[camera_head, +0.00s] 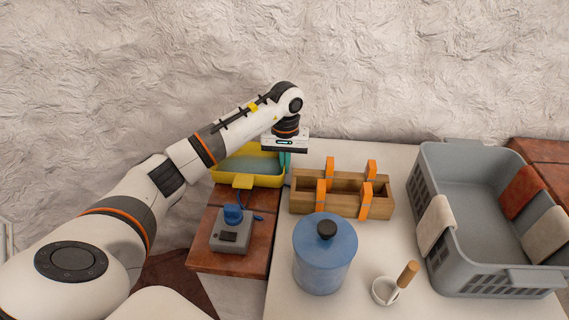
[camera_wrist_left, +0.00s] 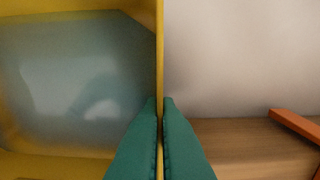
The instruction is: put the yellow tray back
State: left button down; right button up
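The yellow tray (camera_head: 237,181) with a grey-blue inner floor sits at the back of the red-brown surface, beside the left edge of the white counter. My left gripper (camera_head: 286,162) points down at the tray's right wall. In the left wrist view, its two teal fingers (camera_wrist_left: 160,105) lie on either side of the thin yellow wall of the tray (camera_wrist_left: 160,45), closed against it with no clear gap. The arm hides part of the tray's back in the head view. My right gripper is not in view.
A wooden box with orange uprights (camera_head: 345,205) stands close to the tray's right. A blue lidded jar (camera_head: 325,262), a small white cup (camera_head: 384,291), a grey basket with cloths (camera_head: 430,190) and a grey device with a blue top (camera_head: 231,236) stand around. A rough wall is behind.

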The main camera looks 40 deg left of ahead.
pick_arm(q)
jog(key=shift+f, duration=0.4)
jog(key=c, duration=2.1)
grip_release()
jog(key=shift+f, duration=0.2)
jog(key=o, duration=0.4)
jog(key=shift+r, duration=0.15)
